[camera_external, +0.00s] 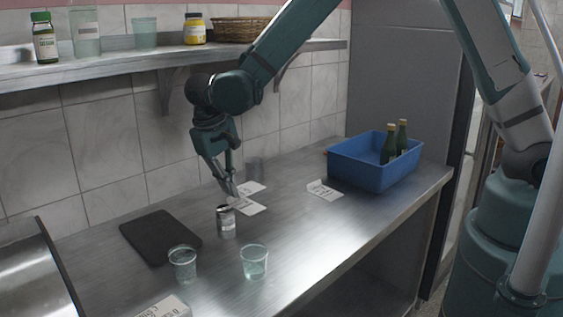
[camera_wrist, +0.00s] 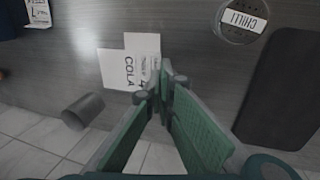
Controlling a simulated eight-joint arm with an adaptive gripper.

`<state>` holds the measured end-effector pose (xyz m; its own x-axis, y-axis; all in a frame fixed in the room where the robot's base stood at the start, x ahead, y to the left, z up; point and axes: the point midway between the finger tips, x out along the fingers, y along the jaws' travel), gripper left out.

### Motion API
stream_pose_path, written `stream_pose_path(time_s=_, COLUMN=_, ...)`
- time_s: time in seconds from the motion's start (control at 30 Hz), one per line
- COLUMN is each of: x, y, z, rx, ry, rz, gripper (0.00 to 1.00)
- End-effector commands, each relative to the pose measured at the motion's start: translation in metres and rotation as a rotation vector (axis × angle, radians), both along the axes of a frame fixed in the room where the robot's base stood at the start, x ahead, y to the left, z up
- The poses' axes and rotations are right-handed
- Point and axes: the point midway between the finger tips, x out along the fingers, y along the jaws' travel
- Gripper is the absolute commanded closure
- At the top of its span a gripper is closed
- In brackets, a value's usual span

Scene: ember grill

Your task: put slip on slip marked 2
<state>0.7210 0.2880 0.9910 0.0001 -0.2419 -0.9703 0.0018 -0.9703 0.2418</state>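My gripper (camera_external: 232,194) points down close above the steel counter, its fingers drawn together; it also shows in the wrist view (camera_wrist: 163,82). Two white slips lie at its fingertips, touching or overlapping: one printed COLA (camera_wrist: 114,66) and one with small print (camera_wrist: 142,43). A large 4 can be read near the fingertips. In the external view they are a rear slip (camera_external: 251,187) and a front slip (camera_external: 251,208). I cannot tell whether a slip edge is pinched. Another slip (camera_external: 324,190) lies near the blue crate; its mark in the wrist view (camera_wrist: 38,13) is unclear.
A can (camera_external: 226,222), labelled CHILLI in the wrist view, stands near my gripper. A dark cup (camera_wrist: 83,110) stands by the wall. A black board (camera_external: 160,236), two clear cups (camera_external: 183,265) (camera_external: 254,262), a front paper (camera_external: 166,308) and a blue crate (camera_external: 372,165) with bottles occupy the counter.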

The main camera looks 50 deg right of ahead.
Motion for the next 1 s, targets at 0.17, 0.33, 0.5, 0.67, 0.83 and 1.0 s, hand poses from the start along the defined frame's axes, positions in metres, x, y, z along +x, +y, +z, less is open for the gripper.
stream_pose_path(time_s=0.17, x=0.001, y=-0.001, z=0.000, rx=0.000, ry=0.000, rz=-0.003, gripper=1.00)
stream_pose_path(time_s=0.33, x=0.001, y=-0.001, z=-0.001, rx=0.000, ry=0.000, rz=-0.002, gripper=1.00)
stream_pose_path(time_s=0.5, x=0.001, y=0.000, z=-0.005, rx=0.000, ry=0.000, rz=-0.002, gripper=1.00)
stream_pose_path(time_s=0.67, x=0.001, y=0.000, z=-0.018, rx=0.000, ry=0.000, rz=-0.002, gripper=1.00)
stream_pose_path(time_s=0.83, x=0.001, y=0.000, z=-0.035, rx=0.000, ry=0.000, rz=-0.002, gripper=1.00)
stream_pose_path(time_s=1.0, x=0.001, y=0.000, z=-0.047, rx=0.000, ry=0.000, rz=-0.002, gripper=1.00)
